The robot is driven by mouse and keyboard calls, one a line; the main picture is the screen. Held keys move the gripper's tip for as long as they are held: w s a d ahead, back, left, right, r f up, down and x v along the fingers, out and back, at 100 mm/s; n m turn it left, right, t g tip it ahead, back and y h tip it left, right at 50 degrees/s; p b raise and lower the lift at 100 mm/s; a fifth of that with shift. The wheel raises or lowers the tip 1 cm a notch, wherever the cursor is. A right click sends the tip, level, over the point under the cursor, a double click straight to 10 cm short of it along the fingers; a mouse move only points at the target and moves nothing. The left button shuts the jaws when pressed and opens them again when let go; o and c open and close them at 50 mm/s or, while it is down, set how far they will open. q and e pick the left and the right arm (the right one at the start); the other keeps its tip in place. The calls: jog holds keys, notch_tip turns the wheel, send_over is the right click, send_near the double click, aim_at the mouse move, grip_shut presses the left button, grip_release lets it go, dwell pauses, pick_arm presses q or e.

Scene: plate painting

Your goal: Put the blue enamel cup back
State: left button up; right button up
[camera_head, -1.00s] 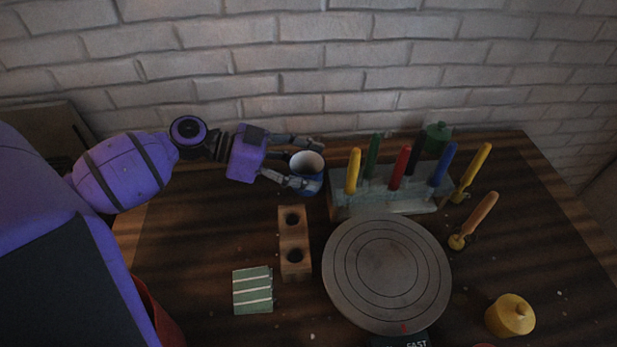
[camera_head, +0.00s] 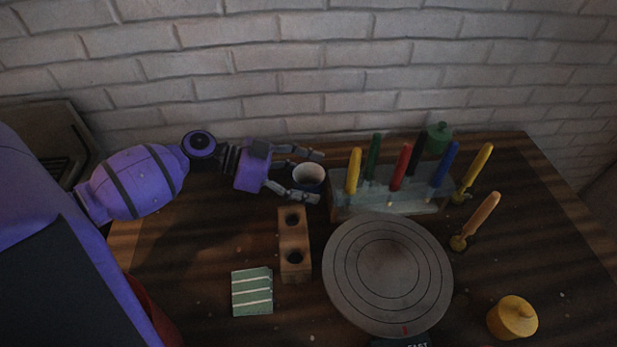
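The blue enamel cup (camera_head: 310,180) has a pale inside and a dark blue wall. It stands upright at the back of the table, just left of the brush rack. My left gripper (camera_head: 319,176) comes in from the left with one finger behind the cup and one in front of it. The fingers look spread, with a narrow gap behind the rim, so it appears open around the cup. The front finger hides part of the cup's lower wall. My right gripper is not in view.
The rack (camera_head: 390,199) holds several coloured handles close right of the cup. A wooden block with two holes (camera_head: 294,240) lies in front of it. A round turntable (camera_head: 388,275), a striped green cloth (camera_head: 252,291) and a yellow lidded pot (camera_head: 512,317) are nearer. A green bottle (camera_head: 438,139) stands behind the rack.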

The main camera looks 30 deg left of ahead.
pick_arm(q)
jog(key=shift+a+r, duration=0.1)
jog(key=shift+r, duration=0.2)
jog(key=p+v, duration=0.2)
jog(key=v, duration=0.8)
jog(key=shift+s+a+r, duration=0.1)
jog(key=shift+s+a, duration=0.1)
jog(key=shift+a, duration=0.1)
jog(key=shift+s+a+r, duration=0.15)
jog(key=shift+s+a, duration=0.1)
jog(key=shift+a, duration=0.1)
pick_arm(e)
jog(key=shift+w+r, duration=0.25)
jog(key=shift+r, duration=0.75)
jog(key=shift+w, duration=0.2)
